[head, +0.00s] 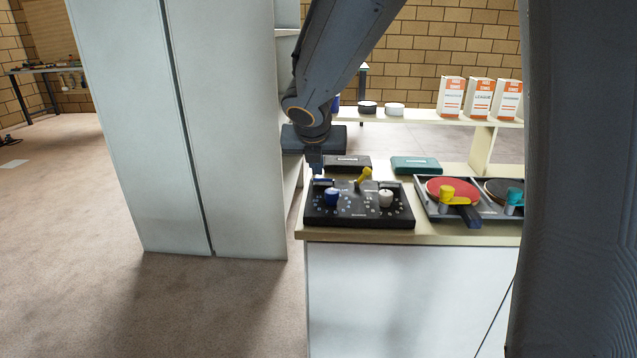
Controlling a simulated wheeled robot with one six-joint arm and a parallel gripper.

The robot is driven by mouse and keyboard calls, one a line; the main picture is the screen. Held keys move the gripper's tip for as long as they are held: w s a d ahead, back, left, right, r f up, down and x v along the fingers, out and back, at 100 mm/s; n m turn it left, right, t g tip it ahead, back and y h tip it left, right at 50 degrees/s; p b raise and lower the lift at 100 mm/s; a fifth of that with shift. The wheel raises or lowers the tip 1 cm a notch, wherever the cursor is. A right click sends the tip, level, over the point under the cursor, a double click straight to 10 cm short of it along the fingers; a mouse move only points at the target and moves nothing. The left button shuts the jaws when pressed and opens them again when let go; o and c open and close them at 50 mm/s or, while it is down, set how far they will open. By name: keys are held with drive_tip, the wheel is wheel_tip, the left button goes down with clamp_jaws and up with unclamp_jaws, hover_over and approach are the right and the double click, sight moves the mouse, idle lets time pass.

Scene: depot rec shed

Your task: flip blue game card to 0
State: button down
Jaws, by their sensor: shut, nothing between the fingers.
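A black panel (359,214) lies on the near left part of the counter. It carries a blue knob (331,196), a white knob (386,198) and a yellow lever (364,176), with small markings around them. A small blue piece (324,182) shows at the panel's back left. It may be the blue game card, but I cannot read any number on it. My gripper (315,169) points down just above and behind that piece, shut and empty. I cannot tell whether it touches the piece.
Two paddles, red (449,185) and black, lie in a tray (480,212) at right. Dark and green cases (415,166) sit behind. A shelf (430,116) holds orange-white boxes (479,98). A tall grey cabinet (185,120) stands left. Open floor (70,260) lies beyond it.

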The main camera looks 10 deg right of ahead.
sight(323, 180)
drive_tip(key=shift+f, duration=0.1)
drive_tip(key=b+x, duration=0.3)
drive_tip(key=x, duration=0.6)
drive_tip(key=shift+w+d+f, duration=0.1)
drive_tip(key=shift+w+f, duration=0.15)
drive_tip(key=shift+f, duration=0.05)
drive_tip(key=shift+r+p, duration=0.25)
drive_tip(key=shift+p, duration=0.75)
